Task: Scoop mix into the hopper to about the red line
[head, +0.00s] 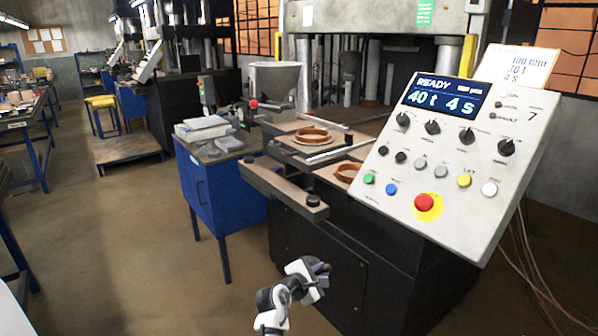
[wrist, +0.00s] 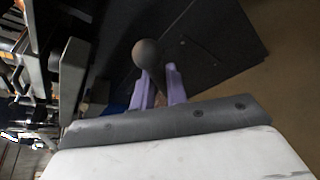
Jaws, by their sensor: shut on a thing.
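The hopper (head: 274,78) is a grey funnel beside the press, behind the blue cabinet in the head view. I cannot make out its red line or what is inside. My gripper (head: 318,268) is low in front of the black press base, well apart from the hopper. In the wrist view my gripper (wrist: 160,84) has its pale purple fingers shut on a dark round-ended thing (wrist: 147,53). Most of that thing is hidden, and I cannot tell whether it is the scoop. I cannot identify the mix in either view.
A blue cabinet (head: 222,190) carries a pale box (head: 202,128) and a small grey tray (head: 229,145). A brown ring (head: 312,135) lies on the press plate. The control panel (head: 455,150) stands at right. Open floor (head: 150,240) lies left.

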